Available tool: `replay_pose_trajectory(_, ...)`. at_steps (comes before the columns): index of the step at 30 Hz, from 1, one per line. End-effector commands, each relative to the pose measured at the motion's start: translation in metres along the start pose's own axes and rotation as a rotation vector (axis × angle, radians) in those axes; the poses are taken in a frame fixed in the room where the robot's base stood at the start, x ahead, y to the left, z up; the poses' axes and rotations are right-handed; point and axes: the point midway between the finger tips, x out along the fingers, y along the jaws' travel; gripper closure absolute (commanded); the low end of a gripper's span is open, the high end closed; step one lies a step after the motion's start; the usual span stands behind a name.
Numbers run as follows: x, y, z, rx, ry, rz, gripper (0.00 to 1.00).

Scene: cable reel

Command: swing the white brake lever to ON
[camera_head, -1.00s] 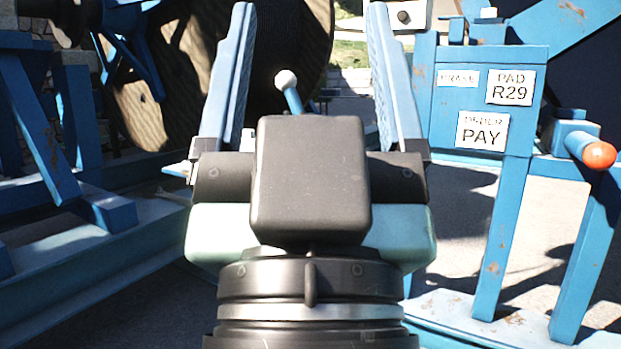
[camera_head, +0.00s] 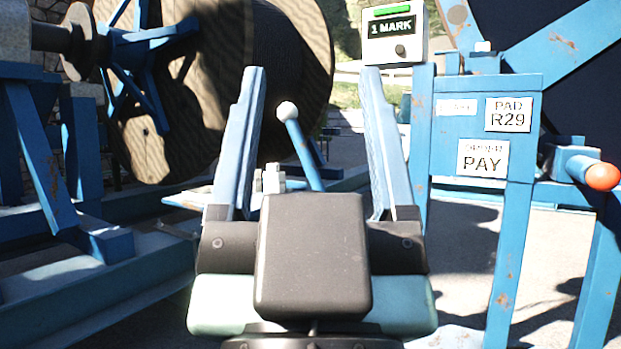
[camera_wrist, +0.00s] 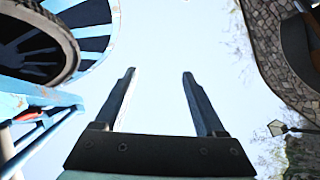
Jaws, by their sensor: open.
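The brake lever is a blue rod topped by a white ball knob (camera_head: 287,111), leaning left at the middle of the head view. Its lower part is hidden behind my gripper. My gripper (camera_head: 312,72) is open and empty, with its fingers pointing up. In the head view the knob shows between the two fingers, nearer the left one; I cannot tell how far beyond them it is. No contact shows. In the wrist view the open fingers (camera_wrist: 159,73) have only sky between them, and the lever is not seen. The small brake label (camera_head: 456,107) is too blurred to read for ON.
A large wooden reel (camera_head: 285,45) stands behind at left, with a blue frame in front. At right, a blue post panel (camera_head: 459,150) carries signs reading PAD R29 and PAY. An orange-tipped handle (camera_head: 602,176) sticks out there. A display box (camera_head: 390,30) reads 1 MARK.

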Motion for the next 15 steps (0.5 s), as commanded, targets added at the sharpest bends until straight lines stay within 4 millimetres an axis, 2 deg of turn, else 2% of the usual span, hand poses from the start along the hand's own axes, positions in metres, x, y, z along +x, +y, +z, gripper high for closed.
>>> replay_pose_trajectory(1, 0.001, 0.0, -0.001, 0.0, 0.0, 0.0, 0.39)
replay_pose_trajectory(2, 0.003, 0.0, -0.002, 0.0, 0.0, 0.0, 0.45)
replay_pose_trajectory(7, 0.019, 0.0, -0.018, 0.0, 0.0, 0.0, 0.75)
replay_pose_trajectory(11, 0.043, 0.0, -0.041, 0.0, 0.0, 0.0, 0.99)
replay_pose_trajectory(15, 0.077, 0.0, -0.073, 0.0, 0.0, 0.0, 1.0)
